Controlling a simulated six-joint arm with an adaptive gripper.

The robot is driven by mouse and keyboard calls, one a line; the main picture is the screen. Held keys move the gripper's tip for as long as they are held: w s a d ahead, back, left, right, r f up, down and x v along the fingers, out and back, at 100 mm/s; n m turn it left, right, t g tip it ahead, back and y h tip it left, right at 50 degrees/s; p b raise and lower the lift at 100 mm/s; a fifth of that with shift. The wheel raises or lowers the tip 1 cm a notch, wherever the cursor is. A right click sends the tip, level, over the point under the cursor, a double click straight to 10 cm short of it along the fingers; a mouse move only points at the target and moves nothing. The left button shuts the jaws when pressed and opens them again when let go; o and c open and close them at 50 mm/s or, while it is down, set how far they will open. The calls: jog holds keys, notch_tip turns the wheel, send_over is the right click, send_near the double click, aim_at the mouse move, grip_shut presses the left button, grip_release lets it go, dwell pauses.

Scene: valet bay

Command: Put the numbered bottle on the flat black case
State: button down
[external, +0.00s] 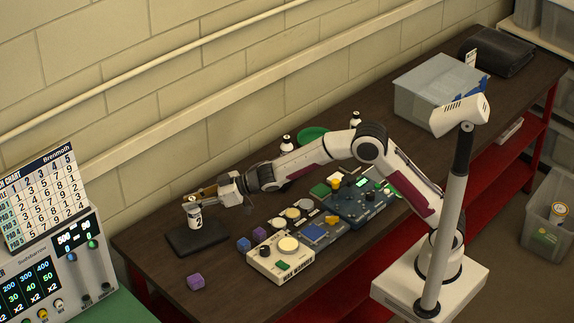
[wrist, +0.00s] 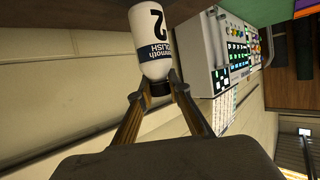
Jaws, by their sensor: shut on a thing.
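The numbered bottle (external: 195,219) is white with a black cap and a dark 2 on its label. It is upright over the flat black case (external: 214,236) at the left end of the bench; I cannot tell whether its base touches the case. My gripper (external: 192,198) is shut on the bottle's cap end. In the wrist view, the bottle (wrist: 148,42) sits between my two fingertips (wrist: 159,92), with the 2 and part of the word POLISH showing. The case is not clearly seen in the wrist view.
A purple cube (external: 195,282) lies in front of the case. Blue and purple cubes, a cream device (external: 280,262) and a dark blue board (external: 355,200) are to the right. Black-and-white bottles and a green dish (external: 313,135) stand behind my arm. A clear bin (external: 425,95) is farther right.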

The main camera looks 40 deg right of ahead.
jog(key=shift+f, duration=1.8)
jog(key=shift+f, duration=0.1)
jog(key=c, duration=1.9)
grip_release()
jog(key=shift+d, duration=0.1)
jog(key=shift+s+d+r, duration=0.1)
jog(key=shift+s+r, duration=0.05)
jog(key=shift+r, duration=0.1)
jog(key=v, duration=1.1)
jog(key=shift+s, duration=0.2)
jog(key=shift+d, duration=0.1)
jog(key=shift+d+r, duration=0.1)
jog(key=shift+r, duration=0.05)
